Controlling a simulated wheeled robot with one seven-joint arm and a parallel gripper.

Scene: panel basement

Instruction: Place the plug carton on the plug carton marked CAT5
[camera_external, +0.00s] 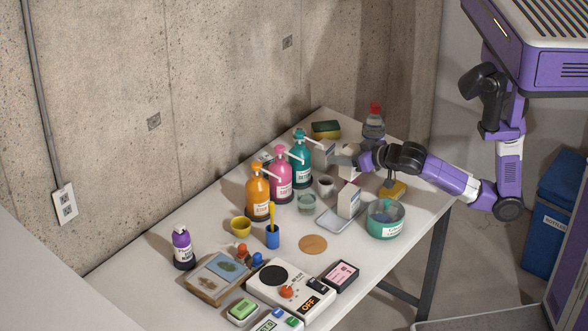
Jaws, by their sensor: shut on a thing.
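My gripper (355,158) reaches in from the right over the far part of the table. It is shut on a small white carton (346,162), which looks like a plug carton; my fingers hide part of it. A second white carton (349,201) stands upright at a light tray, in front of my gripper. The print on the cartons is too small to read, so I cannot tell which is marked CAT5.
Orange, pink and teal pump bottles (281,174) stand left of my gripper. A concrete wall (200,90) borders the table.

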